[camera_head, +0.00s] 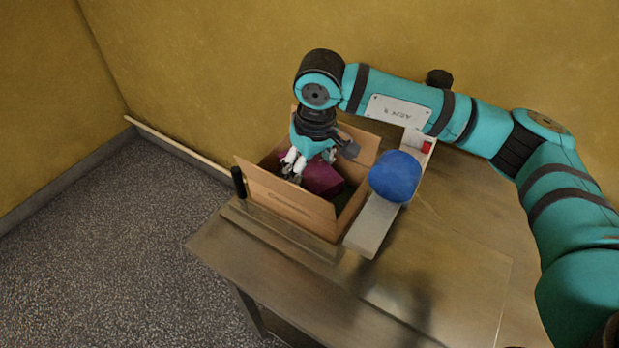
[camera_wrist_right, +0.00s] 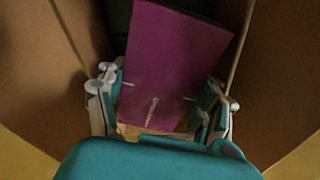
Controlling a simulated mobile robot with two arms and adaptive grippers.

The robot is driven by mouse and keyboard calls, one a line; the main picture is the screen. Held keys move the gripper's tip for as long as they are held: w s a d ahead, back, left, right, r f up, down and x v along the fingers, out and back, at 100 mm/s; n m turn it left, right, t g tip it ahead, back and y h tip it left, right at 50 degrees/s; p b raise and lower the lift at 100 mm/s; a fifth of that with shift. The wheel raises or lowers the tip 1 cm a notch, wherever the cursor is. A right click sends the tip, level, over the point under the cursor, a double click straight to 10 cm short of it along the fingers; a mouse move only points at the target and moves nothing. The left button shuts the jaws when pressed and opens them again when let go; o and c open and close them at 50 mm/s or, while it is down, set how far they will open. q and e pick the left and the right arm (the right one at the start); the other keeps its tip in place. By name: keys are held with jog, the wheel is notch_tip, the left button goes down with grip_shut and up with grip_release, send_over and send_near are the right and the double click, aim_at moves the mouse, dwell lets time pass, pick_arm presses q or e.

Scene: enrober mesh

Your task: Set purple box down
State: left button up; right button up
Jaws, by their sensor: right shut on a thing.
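The purple box (camera_head: 322,178) is inside an open brown cardboard box (camera_head: 290,205) on the table. My right gripper (camera_head: 294,166) reaches down into the cardboard box and is shut on the purple box. In the right wrist view the purple box (camera_wrist_right: 172,65) sits tilted between the two fingers of my right gripper (camera_wrist_right: 160,108), with the cardboard walls (camera_wrist_right: 265,75) on both sides. Whether the purple box touches the bottom cannot be told. My left gripper is not in view.
A small red item (camera_head: 426,147) lies behind the ball. A black upright object (camera_head: 238,182) stands at the box's left corner. The table's (camera_head: 460,260) front right is clear.

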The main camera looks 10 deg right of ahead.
notch_tip(320, 180, down, 4)
jog(key=shift+w+r+p, duration=0.1)
jog(key=shift+p, duration=0.45)
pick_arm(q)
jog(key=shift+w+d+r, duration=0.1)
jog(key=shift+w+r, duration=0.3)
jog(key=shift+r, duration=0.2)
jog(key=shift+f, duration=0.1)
pick_arm(e)
jog(key=shift+f+b, duration=0.2)
jog(key=shift+b, duration=0.1)
jog(key=o, duration=1.1)
jog(key=shift+c, duration=0.2)
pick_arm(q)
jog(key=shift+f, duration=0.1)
pick_arm(e)
jog(key=shift+r, duration=0.1)
